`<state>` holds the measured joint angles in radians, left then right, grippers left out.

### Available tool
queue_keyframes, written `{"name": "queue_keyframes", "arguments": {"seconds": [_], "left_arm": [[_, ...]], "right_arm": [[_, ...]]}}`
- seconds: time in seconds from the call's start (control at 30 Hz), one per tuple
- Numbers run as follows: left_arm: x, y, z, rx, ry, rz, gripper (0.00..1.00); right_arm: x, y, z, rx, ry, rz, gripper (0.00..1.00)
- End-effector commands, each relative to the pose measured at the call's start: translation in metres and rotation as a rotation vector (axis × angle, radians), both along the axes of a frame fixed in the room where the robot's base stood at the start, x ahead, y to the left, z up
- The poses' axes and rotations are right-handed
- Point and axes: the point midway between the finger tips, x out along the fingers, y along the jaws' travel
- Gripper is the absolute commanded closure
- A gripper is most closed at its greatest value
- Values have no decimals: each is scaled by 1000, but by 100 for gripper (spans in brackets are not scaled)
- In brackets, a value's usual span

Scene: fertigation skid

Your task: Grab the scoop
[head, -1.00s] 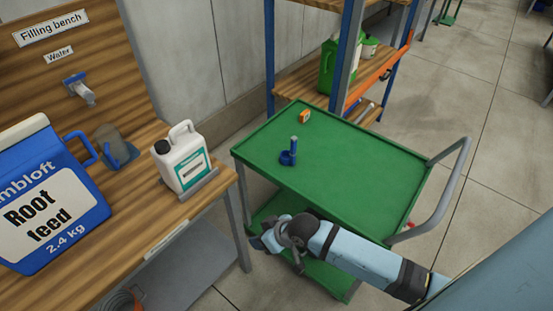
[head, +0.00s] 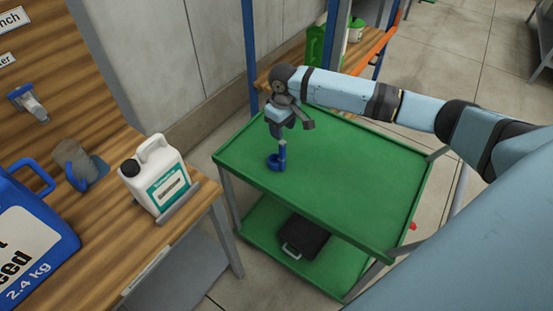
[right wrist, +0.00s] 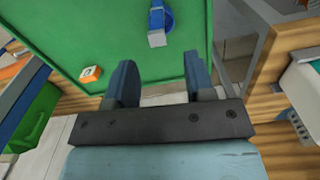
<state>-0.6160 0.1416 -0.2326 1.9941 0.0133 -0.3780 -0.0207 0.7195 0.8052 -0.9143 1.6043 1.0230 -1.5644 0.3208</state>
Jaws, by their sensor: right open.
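My left gripper is not in view.
The green cart (head: 345,195) is mostly bare on top; a dark case (head: 304,238) lies on its lower shelf. A small orange-and-white item (right wrist: 91,73) is also on the top. The wooden bench at left holds a white jug (head: 155,175), a grey cup (head: 90,160) and a blue feed tub.

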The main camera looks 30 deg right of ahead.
Motion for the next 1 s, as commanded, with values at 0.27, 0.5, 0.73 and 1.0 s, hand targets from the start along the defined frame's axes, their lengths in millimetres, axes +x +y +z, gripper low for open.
{"name": "queue_keyframes", "arguments": {"seconds": [0.27, 0.5, 0.73, 1.0], "left_arm": [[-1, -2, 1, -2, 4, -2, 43], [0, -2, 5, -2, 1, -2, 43], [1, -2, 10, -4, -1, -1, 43], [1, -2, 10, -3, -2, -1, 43]], "right_arm": [[0, 0, -45, 0, -1, 1, 51], [0, -1, -64, 0, -1, 1, 51], [0, -4, -97, -1, -1, 2, 51], [0, -3, -103, 1, -4, 2, 51]]}}
